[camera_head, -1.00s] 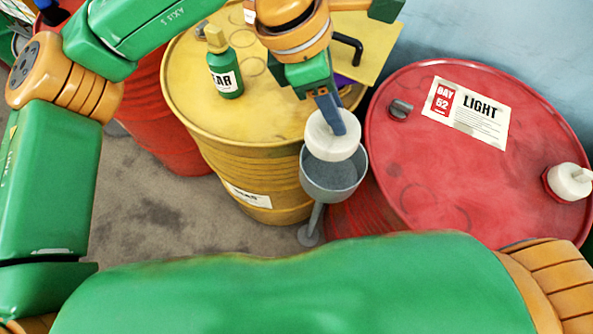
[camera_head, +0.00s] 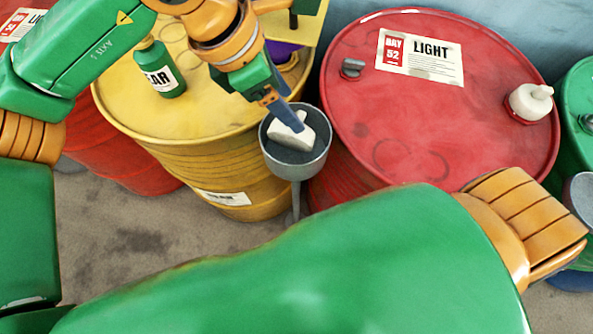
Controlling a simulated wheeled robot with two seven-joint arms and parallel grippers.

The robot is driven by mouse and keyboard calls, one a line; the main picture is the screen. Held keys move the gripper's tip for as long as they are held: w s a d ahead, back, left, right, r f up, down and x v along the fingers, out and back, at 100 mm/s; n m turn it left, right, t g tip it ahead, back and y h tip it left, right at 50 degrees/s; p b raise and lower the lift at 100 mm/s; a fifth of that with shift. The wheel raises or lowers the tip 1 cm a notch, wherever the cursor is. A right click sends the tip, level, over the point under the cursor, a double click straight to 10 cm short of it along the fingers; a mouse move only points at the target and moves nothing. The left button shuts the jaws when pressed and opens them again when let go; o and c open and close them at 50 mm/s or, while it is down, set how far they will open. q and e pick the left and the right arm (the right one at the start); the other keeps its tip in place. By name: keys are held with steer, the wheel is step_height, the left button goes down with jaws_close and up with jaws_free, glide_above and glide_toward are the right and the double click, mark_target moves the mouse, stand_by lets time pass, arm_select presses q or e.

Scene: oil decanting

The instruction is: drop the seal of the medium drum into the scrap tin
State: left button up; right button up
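The white seal (camera_head: 285,136) lies tilted inside the grey scrap tin (camera_head: 267,150), a round cup on a thin stand between the yellow drum and the red LIGHT drum. My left gripper (camera_head: 288,113) is over the tin's mouth. Its visible finger overlaps the top of the seal in the picture. The seal sits differently against the finger than before, so the gripper looks open, though the far finger is mostly hidden. The yellow drum (camera_head: 130,95) has a purple fitting (camera_head: 280,50) near its right edge, partly covered by my gripper. My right gripper is not in view.
A green bottle (camera_head: 158,68) stands on the yellow drum. The red LIGHT drum (camera_head: 440,125) carries a paper label (camera_head: 419,47) and a white seal (camera_head: 530,101). A green drum (camera_head: 578,85) is at the right edge. My green arm link fills the lower foreground.

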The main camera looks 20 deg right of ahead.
arm_select(q)
steer(key=shift+a, duration=0.1)
steer(key=shift+w+a+r, duration=0.1)
steer(key=shift+r, duration=0.2)
steer(key=b+v, duration=0.1)
steer(key=v, duration=0.5)
steer(key=shift+r, duration=0.15)
steer(key=shift+a, duration=0.1)
